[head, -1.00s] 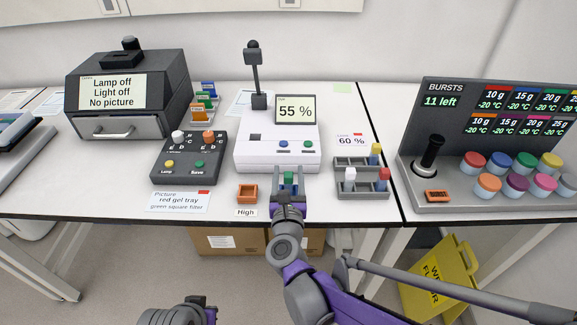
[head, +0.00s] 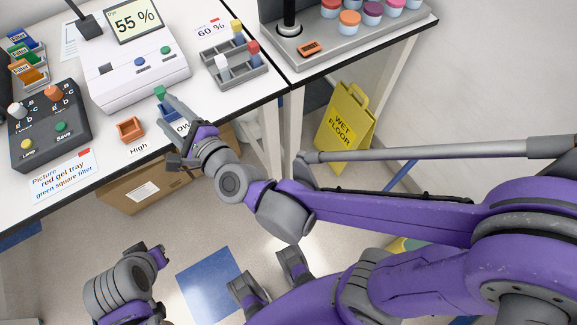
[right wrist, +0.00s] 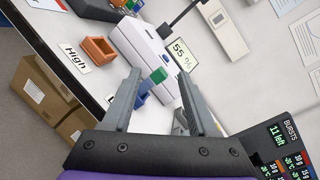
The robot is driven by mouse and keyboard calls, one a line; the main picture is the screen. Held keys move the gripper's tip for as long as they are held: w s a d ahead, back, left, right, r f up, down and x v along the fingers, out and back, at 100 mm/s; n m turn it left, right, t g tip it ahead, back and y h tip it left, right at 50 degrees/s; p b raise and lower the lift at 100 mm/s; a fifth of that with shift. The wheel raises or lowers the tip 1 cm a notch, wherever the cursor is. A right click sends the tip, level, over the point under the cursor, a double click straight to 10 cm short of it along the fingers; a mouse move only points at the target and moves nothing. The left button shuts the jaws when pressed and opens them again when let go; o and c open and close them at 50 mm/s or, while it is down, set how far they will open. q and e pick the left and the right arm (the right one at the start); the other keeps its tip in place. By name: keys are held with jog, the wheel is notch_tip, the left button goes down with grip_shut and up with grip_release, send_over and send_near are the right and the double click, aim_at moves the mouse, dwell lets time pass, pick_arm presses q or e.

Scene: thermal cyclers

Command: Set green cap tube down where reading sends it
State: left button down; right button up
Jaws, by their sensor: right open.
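The green cap tube (head: 159,91) is in front of the white reader (head: 140,75), whose screen (head: 136,20) says 55 %. In the right wrist view the green cap (right wrist: 159,75) shows just above a small blue holder (right wrist: 143,90); the tube's lower part is hidden. My right gripper (head: 170,105) is open, its fingers spread on either side in the right wrist view (right wrist: 160,103). The "Low" label (head: 183,127) is partly covered by this gripper. An orange holder (head: 131,129) stands by the "High" label. My left arm's end (head: 125,285) is low at the left; its jaws are unclear.
A card (head: 212,30) reads 60 %. A dark control box (head: 50,128) is at left. The table's front edge runs close beneath my right gripper.

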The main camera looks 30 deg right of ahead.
jog(key=s+d+f+n+g+h, duration=0.2)
jog(key=s+d+f+n+g, duration=0.4)
jog(key=s+d+n, duration=0.3)
jog(key=s+d+f+n+g+h, duration=0.2)
jog(key=s+d+f+n+g, duration=0.4)
jog(key=n, duration=0.9)
jog(key=s+d+f, duration=0.3)
jog(key=s, duration=0.1)
jog(key=shift+h, duration=0.3)
jog(key=shift+d, duration=0.1)
jog(key=r+p, duration=0.1)
jog(key=r, duration=0.1)
jog(key=r+p, duration=0.2)
jog(key=w+r+p, duration=0.1)
jog(key=p, duration=0.1)
jog(key=shift+r, duration=0.4)
